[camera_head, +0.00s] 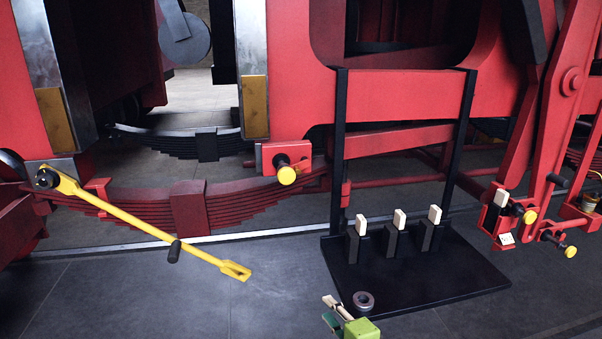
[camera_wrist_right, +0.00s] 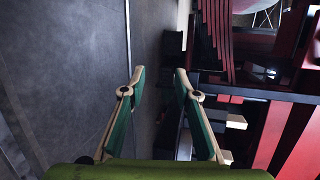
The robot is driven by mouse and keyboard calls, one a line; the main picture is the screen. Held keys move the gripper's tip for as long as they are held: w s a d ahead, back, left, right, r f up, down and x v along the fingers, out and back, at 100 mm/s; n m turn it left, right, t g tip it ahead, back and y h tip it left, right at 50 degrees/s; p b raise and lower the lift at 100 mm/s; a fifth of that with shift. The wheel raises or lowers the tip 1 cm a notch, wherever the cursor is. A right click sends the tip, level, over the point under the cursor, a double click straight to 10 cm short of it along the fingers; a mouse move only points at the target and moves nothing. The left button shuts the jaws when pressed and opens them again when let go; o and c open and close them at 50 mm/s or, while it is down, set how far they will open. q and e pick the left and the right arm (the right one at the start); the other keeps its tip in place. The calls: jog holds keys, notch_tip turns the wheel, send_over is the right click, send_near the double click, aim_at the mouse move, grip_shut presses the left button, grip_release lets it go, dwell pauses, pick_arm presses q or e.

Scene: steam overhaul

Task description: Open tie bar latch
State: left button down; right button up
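A yellow bar (camera_head: 160,225) with a forked end slopes down to the right across the left of the head view; it has a round joint at its upper left end and a black handle (camera_head: 174,251) near its lower end. I cannot tell for sure which part is the tie bar latch. A red block with a yellow-tipped black pin (camera_head: 287,174) sits right of the bar. My right gripper (camera_head: 335,306), green with cream fingers, is low in the head view, right of the bar and apart from it. In the wrist view its fingers (camera_wrist_right: 158,75) are spread, with nothing between them. My left gripper is out of view.
A black stand (camera_head: 420,285) with upright posts and cream-tipped blocks is just behind my right gripper. More red brackets with yellow-ended pins (camera_head: 529,215) are at the right. A red leaf spring (camera_head: 240,205) lies behind the bar. Grey floor at the front left is clear.

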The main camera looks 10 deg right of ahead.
jog(key=w+r+m+t+y, duration=0.1)
jog(key=w+r+m+t, duration=0.2)
jog(key=r, duration=1.4)
jog(key=m+t+y, duration=0.2)
jog(key=m, duration=0.1)
send_near(299, 173)
jog(key=x, duration=0.8)
jog(key=shift+w+a+r+p, duration=0.1)
jog(key=shift+w+a+p, duration=0.05)
jog(key=shift+w+p, duration=0.25)
jog(key=shift+s, duration=0.1)
grip_shut()
